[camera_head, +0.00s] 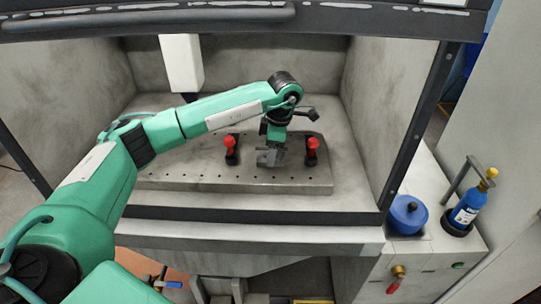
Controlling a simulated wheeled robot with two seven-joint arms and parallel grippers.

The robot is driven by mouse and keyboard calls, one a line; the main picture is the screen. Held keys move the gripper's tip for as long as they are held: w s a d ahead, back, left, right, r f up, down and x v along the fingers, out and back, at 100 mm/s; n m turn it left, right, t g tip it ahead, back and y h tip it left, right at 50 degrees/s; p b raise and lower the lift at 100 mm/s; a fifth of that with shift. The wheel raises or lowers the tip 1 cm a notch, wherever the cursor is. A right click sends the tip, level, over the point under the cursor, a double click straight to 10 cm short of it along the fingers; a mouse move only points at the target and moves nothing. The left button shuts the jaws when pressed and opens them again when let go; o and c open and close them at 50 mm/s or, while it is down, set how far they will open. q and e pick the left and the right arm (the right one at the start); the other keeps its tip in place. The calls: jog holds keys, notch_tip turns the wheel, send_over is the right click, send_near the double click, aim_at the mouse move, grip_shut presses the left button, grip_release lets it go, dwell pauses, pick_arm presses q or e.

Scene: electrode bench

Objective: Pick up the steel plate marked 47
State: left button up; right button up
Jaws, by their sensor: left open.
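My left arm reaches in from the left across the bench, and its gripper (270,158) points down between two red-topped clamps. The left clamp (231,146) and the right clamp (312,150) stand upright on a drilled grey base plate (200,176). My left gripper is open, low over the base plate. I cannot make out a steel plate marked 47; no number is legible, and grey parts around the gripper blend together. My arm and gripper hide part of the area between and behind the clamps. My right gripper is not in view.
Grey walls enclose the bench left, back and right, with a dark frame bar across the top. A white box-like column (181,62) hangs at the back. A blue round container (408,214) and a blue bottle (468,205) stand on the right side counter.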

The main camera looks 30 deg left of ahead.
pick_arm(q)
jog(key=shift+f, duration=0.5)
jog(key=c, duration=1.2)
jog(key=shift+o, duration=0.2)
jog(key=shift+r, duration=0.15)
jog(key=shift+r, duration=0.55)
notch_tip(320, 180, up, 19)
jog(key=b, duration=0.1)
jog(key=shift+f+b, duration=0.15)
jog(key=shift+b, duration=0.15)
